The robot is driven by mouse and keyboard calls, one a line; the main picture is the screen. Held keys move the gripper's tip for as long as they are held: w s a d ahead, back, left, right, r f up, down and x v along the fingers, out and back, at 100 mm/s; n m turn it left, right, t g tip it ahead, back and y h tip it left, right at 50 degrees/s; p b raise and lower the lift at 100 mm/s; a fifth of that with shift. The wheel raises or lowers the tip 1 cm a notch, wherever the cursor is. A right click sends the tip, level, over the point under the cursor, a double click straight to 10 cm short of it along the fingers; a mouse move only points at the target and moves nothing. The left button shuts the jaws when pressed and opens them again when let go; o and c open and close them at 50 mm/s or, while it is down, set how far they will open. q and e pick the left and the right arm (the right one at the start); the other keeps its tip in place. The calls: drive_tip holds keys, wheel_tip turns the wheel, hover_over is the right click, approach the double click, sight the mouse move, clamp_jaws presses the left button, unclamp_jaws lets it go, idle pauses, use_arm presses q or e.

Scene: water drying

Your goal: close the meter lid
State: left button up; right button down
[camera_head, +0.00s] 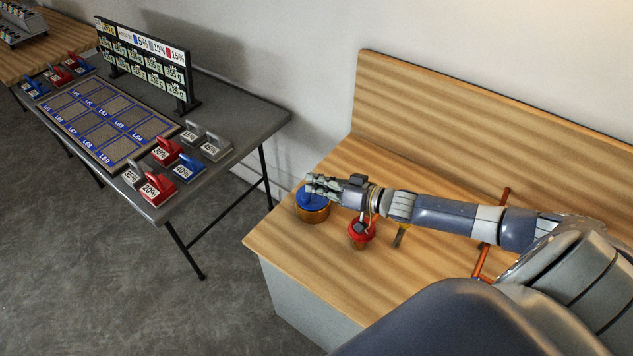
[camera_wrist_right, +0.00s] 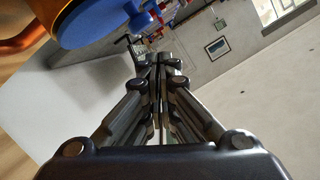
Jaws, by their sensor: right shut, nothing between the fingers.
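The meter (camera_head: 313,214) is a round brass body with a blue top (camera_head: 309,203). It is on the wooden bench near its left edge. My right gripper (camera_head: 312,185) is shut and empty at the meter's far upper side and covers part of the blue top. In the right wrist view the shut fingers (camera_wrist_right: 160,60) point up the picture, and the blue part (camera_wrist_right: 98,22) shows at upper left beside them, not between them. I cannot tell whether the lid is fully down. My left gripper is not in view.
A copper-coloured pipe (camera_head: 484,262) lies further right. The bench has a high wooden back (camera_head: 440,110). A grey table (camera_head: 245,112) with weights stands left.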

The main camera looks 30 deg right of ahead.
idle(0.3)
drive_tip(key=shift+r+p, duration=0.6)
drive_tip(key=s+d+r+p, duration=0.2)
drive_tip(key=s+r, duration=0.3)
drive_tip(key=s, duration=0.4)
drive_tip(key=shift+d, duration=0.85)
